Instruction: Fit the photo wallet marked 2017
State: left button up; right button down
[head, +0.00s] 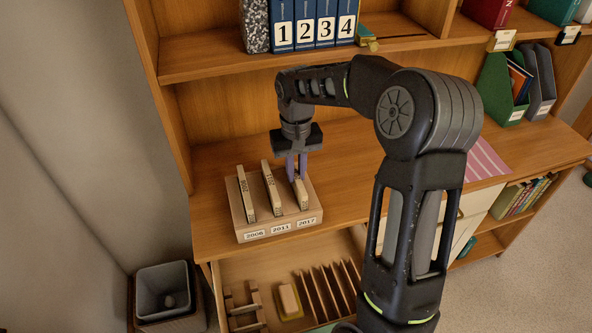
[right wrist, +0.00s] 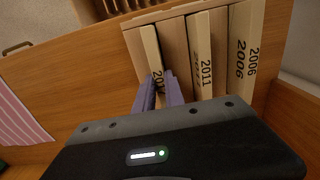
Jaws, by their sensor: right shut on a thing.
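A tan box (head: 258,229) with labels 2006, 2011 and 2017 stands on the wooden desk. Cream photo wallets marked 2006 (head: 246,196) and 2011 (head: 271,190) stand in its left and middle places. The photo wallet marked 2017 (head: 302,197) is at the right place, above the 2017 label. My right gripper (head: 297,172) is shut on it from above. In the right wrist view the fingers (right wrist: 159,90) hide part of this wallet's number (right wrist: 151,48). I cannot tell whether the wallet is fully down. My left gripper is out of view.
An open drawer (head: 240,272) below holds wooden dividers and a small block. Blue binders numbered 1 to 4 (head: 305,25) stand on the shelf above. A pink striped sheet (head: 483,160) lies on the desk at right. A grey bin (head: 164,290) stands at lower left.

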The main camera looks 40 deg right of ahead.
jog(key=c, duration=1.3)
grip_release()
jog(key=shift+c, duration=0.2)
jog(key=shift+r+b, duration=0.3)
jog(key=shift+r, duration=3.65)
